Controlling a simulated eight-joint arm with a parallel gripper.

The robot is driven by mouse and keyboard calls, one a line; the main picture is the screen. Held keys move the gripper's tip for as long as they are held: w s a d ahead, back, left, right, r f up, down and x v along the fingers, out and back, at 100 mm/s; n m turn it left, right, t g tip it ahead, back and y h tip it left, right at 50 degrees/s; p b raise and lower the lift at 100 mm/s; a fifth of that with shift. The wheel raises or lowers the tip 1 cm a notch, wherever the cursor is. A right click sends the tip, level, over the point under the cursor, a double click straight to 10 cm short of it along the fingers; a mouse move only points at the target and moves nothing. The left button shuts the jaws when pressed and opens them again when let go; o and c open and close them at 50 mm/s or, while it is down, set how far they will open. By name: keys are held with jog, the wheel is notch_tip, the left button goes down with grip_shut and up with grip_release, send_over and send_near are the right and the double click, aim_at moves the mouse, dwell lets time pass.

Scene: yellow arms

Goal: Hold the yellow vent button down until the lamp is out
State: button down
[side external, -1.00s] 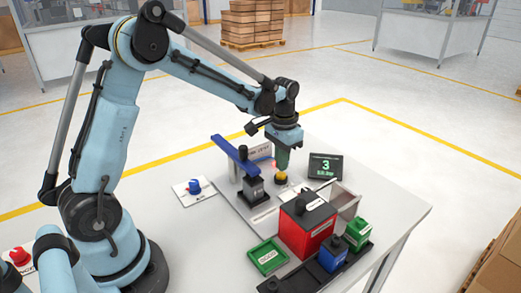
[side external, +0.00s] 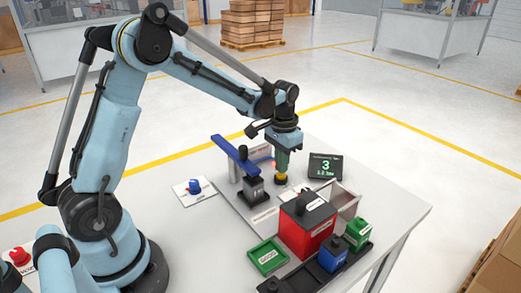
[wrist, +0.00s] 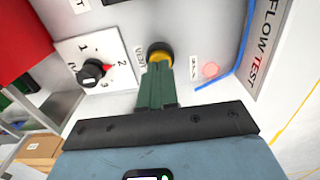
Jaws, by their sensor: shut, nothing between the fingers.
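The yellow vent button (side external: 281,179) sits in a dark collar on the grey panel, and the wrist view shows its yellow top (wrist: 159,54) partly covered by my fingers. My gripper (side external: 282,172) is shut and empty, pointing down with its green fingertips on the button, seemingly touching it. In the wrist view my gripper (wrist: 157,75) overlaps the button's near edge; how far the button is pressed is hard to tell. A round lamp (wrist: 210,69) beside the button glows red.
A dark display (side external: 325,167) shows a green 3 above a smaller, blurred line. A blue lever (side external: 232,153) stands left of my gripper. A red box (side external: 305,230) stands in front. A rotary dial (wrist: 94,72) is near the button.

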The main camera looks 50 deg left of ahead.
jog(key=shift+f, duration=0.8)
dwell(1.3)
dwell(0.3)
jog(key=shift+r, duration=3.8)
jog(key=s+d+r+t, duration=0.2)
jog(key=s+d+t, duration=0.1)
jog(key=s, duration=0.4)
jog(key=s+d+r+t, duration=0.1)
jog(key=s+d+t, duration=0.2)
jog(key=s, duration=0.4)
jog(key=shift+s+d+r+t, duration=0.15)
jog(key=shift+d+r+t, duration=0.15)
jog(key=shift+t, duration=0.3)
